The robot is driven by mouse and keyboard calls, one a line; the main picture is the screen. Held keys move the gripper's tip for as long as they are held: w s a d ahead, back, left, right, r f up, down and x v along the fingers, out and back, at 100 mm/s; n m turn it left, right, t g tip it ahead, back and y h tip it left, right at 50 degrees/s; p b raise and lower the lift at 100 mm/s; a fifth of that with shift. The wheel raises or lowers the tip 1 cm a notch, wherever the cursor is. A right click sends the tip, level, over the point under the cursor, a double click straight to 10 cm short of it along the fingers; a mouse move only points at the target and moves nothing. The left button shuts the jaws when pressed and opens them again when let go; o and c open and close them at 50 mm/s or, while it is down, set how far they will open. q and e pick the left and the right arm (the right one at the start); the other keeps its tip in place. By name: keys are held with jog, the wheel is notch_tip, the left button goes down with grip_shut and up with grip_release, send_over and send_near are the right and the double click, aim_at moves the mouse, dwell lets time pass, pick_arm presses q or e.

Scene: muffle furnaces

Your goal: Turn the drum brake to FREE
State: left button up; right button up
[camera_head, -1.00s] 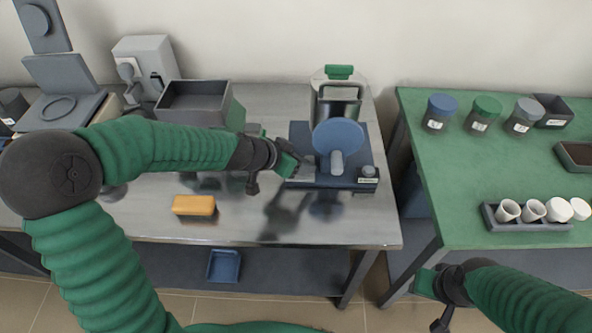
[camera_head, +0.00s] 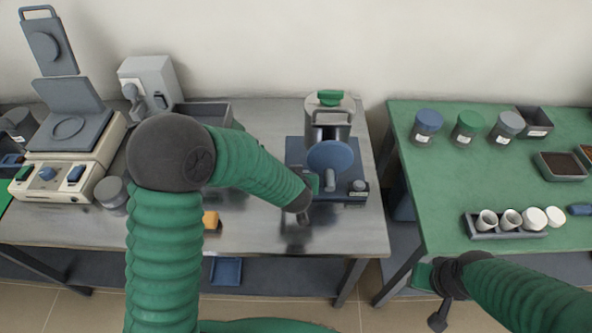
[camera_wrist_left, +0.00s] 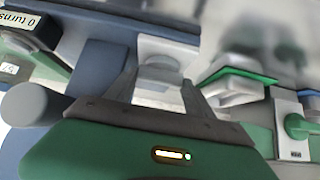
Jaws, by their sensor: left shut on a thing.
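The drum machine has a dark blue base (camera_head: 297,149), a light grey drum (camera_head: 342,103) with a green top piece and a blue disc (camera_head: 330,156) in front. A small grey knob (camera_head: 359,186) sits at its front right corner. My left gripper (camera_head: 319,184) is at the base's front left, partly hidden by its own wrist. In the left wrist view, its dark fingers are shut on a light grey piece (camera_wrist_left: 160,76), apparently the brake; any FREE marking is not readable. A "0 turns" label (camera_wrist_left: 11,21) shows there. My right gripper (camera_head: 436,283) is away at lower right, its jaws unclear.
A grey bin (camera_head: 203,111) and a balance-like device (camera_head: 70,150) stand left. The green table (camera_head: 430,180) at right holds jars and a cup rack (camera_head: 500,233).

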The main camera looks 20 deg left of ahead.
pick_arm(q)
jog(key=shift+w+r, duration=0.1)
jog(key=shift+r, duration=0.05)
dwell(0.3)
jog(key=o, duration=1.2)
jog(key=shift+o, duration=0.9)
